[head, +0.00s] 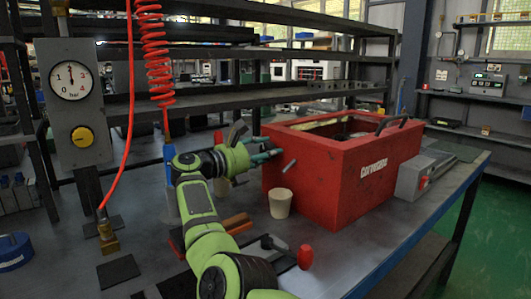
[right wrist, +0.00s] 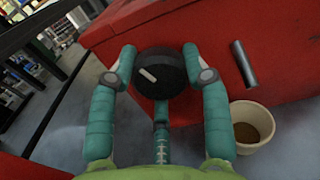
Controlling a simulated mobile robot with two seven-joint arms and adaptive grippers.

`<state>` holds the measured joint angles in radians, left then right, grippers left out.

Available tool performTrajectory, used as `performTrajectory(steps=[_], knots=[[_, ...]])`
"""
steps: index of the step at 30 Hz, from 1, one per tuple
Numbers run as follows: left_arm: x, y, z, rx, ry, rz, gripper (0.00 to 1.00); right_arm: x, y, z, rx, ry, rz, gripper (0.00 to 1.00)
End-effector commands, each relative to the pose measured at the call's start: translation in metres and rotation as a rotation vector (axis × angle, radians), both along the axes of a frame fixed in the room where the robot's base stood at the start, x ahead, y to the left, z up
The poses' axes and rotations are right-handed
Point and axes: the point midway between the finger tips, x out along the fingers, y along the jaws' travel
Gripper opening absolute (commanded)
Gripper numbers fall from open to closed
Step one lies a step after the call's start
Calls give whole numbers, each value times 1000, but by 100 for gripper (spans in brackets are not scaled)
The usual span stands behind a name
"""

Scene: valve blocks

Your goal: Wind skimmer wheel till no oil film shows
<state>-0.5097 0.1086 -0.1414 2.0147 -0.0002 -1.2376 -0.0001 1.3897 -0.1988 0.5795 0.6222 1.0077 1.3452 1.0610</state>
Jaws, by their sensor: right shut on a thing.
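The red tank (head: 345,190) stands on the bench with its top open. A pale yellowish layer (head: 322,123) shows inside near the back rim; I cannot tell whether it is oil film. The black skimmer wheel (right wrist: 160,72), with one white mark, sits on the tank's red side in the right wrist view. My right gripper (head: 262,156) is at the tank's left end, and its teal fingers (right wrist: 158,60) are shut around the wheel. In the head view the fingers hide the wheel. My left gripper is not in view.
A metal spout (right wrist: 244,64) juts from the tank beside the wheel. A cream cup (head: 281,203) stands below it, with brown contents in the wrist view. A red-handled tool (head: 305,256) lies in front. A grey box (head: 420,177) is right of the tank. A red hose (head: 130,110) hangs left.

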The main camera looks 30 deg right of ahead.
Motion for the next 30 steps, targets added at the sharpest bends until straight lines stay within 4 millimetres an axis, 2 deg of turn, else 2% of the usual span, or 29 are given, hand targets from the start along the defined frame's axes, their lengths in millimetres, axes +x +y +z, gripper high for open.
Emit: performTrajectory(steps=[1, 11, 12, 13, 24, 28, 30], knots=[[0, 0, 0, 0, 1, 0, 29, 0, -1, 8, -13, -10, 3, 16], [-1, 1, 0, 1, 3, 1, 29, 0, -1, 8, -14, -11, 2, 16], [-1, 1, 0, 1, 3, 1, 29, 0, -1, 8, -14, -11, 2, 64], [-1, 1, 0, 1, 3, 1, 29, 0, -1, 8, -13, -11, 1, 72], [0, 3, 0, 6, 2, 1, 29, 0, 2, 3, -5, -5, 2, 72], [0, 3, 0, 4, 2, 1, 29, -1, 17, 2, -4, -4, 3, 72], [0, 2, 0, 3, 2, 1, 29, -1, 30, 2, -4, -4, 6, 72]])
